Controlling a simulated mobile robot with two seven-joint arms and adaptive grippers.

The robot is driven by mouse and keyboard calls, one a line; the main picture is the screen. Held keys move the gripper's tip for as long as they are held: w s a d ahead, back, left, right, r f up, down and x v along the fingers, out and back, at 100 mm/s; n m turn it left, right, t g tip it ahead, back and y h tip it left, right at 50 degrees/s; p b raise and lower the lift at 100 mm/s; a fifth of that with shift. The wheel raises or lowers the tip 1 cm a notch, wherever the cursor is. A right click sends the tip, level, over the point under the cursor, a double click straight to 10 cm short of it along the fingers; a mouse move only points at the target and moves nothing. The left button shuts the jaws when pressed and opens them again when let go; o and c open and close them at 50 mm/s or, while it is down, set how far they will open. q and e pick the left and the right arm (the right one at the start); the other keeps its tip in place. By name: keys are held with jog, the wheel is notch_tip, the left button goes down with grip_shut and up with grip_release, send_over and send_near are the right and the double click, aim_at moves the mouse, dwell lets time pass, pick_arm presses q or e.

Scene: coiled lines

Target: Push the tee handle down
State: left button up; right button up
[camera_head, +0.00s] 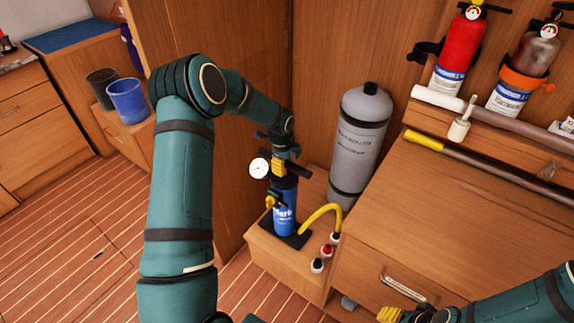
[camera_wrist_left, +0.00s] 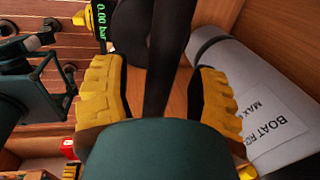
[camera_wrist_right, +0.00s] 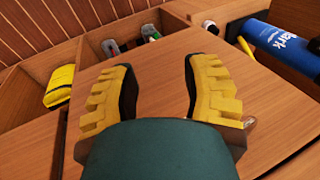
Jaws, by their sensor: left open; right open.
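The pump (camera_head: 285,217) is a blue cylinder on a black base, upright on a low wooden ledge, with a white round gauge (camera_head: 259,168) beside its top. The tee handle (camera_head: 296,170) is a dark bar at the pump's top. My left gripper (camera_head: 279,166) is at the handle, pointing down. In the left wrist view the open yellow fingers (camera_wrist_left: 157,95) stand either side of a dark bar (camera_wrist_left: 166,60); whether they touch it is unclear. My right gripper (camera_head: 390,314) is open and empty, low at the right; its fingers (camera_wrist_right: 160,88) show over bare wood.
A grey cylinder (camera_head: 361,140) stands close behind the pump. A pressure readout (camera_wrist_left: 100,22) shows 0.00 bar.

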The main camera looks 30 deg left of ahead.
pick_arm(q)
notch_tip(320, 180, up, 10)
jog(key=s, duration=0.2)
jog(key=shift+r, duration=0.15)
jog(key=shift+s+a, duration=0.1)
jog(key=shift+s, duration=0.05)
dwell(0.4)
